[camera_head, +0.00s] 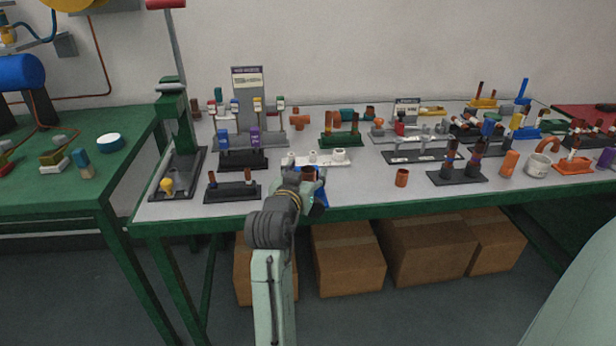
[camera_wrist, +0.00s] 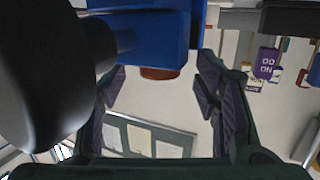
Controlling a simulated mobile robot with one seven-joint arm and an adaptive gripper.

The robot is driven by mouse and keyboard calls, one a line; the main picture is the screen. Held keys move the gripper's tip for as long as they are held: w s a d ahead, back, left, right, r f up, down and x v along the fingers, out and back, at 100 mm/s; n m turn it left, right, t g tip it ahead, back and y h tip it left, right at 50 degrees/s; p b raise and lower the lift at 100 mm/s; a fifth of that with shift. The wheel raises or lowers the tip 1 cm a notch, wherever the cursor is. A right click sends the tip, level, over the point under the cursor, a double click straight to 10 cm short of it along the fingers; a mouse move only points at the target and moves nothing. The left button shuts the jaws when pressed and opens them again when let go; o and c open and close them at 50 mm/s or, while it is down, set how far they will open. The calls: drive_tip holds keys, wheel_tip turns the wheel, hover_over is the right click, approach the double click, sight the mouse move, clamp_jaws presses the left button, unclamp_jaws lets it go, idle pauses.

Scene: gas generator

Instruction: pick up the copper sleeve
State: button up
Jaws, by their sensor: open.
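My gripper (camera_head: 308,190) is over the front edge of the grey worktop, beside a blue block (camera_head: 321,187). A copper-coloured piece (camera_head: 308,173) shows just behind the gripper, partly hidden by it. In the wrist view, my gripper (camera_wrist: 160,92) is open, its two dark fingers apart. The blue block (camera_wrist: 155,40) fills the upper middle, and the copper sleeve (camera_wrist: 159,73) shows as a short rim below it, in line with the gap between the fingers. I cannot tell whether a finger touches it. Another short copper cylinder (camera_head: 402,178) stands upright to the right.
A black rack (camera_head: 233,193) stands left of the gripper and a white fixture (camera_head: 325,160) behind it. A dark rack with upright rods (camera_head: 457,177) stands to the right. The worktop between the gripper and the separate copper cylinder is clear. Cardboard boxes (camera_head: 348,262) lie below.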

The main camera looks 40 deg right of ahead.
drive_tip(key=c, duration=1.2)
drive_tip(key=shift+c, duration=0.2)
